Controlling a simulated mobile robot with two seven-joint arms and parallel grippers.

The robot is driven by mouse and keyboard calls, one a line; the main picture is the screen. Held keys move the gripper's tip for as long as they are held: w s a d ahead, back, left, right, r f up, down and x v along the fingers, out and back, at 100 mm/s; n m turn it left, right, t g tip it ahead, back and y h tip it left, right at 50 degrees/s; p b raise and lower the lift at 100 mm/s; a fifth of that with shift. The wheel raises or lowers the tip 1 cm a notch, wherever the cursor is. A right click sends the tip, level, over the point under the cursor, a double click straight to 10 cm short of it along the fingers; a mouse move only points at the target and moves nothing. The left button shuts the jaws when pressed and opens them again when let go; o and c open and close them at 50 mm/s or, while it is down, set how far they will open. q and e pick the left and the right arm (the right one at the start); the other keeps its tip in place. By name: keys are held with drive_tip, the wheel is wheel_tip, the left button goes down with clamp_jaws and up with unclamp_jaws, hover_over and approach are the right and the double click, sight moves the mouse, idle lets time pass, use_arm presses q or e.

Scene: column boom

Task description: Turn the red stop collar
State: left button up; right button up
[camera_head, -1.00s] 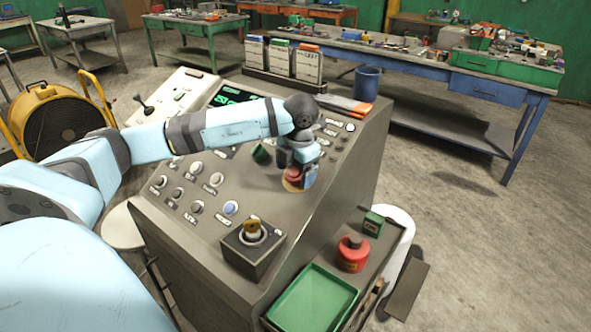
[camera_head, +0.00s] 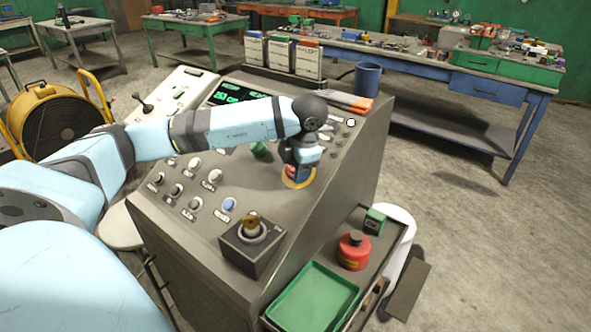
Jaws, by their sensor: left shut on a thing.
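The red stop collar (camera_head: 290,171) sits on a yellow ring (camera_head: 299,186) on the sloped console face. Only a small part of the red shows, because my left gripper (camera_head: 301,172) covers most of it. My left gripper reaches down from above and is shut on the collar. Its fingertips are small in the picture and partly hidden by the wrist. My right gripper is not in view.
The console (camera_head: 200,240) carries several white knobs, a blue button (camera_head: 229,204) and a key switch (camera_head: 252,227). A blue cup (camera_head: 367,79) stands behind.

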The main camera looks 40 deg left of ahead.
use_arm(q)
drive_tip(key=m+t+y+b, duration=0.1)
drive_tip(key=m+y+b, duration=0.1)
drive_tip(key=m, duration=0.2)
drive_tip(key=shift+s+d+f+b, duration=0.1)
drive_tip(key=shift+b, duration=0.3)
drive_tip(key=shift+m+t+y+b, duration=0.3)
drive_tip(key=shift+m+t, duration=0.1)
drive_tip(key=shift+m, duration=0.2)
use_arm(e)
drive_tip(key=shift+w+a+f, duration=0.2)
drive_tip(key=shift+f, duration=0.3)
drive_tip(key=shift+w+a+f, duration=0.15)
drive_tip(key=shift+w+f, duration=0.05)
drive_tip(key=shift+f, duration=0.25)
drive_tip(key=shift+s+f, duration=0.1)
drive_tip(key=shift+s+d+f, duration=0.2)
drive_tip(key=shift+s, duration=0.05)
use_arm(q)
drive_tip(key=o, duration=0.9)
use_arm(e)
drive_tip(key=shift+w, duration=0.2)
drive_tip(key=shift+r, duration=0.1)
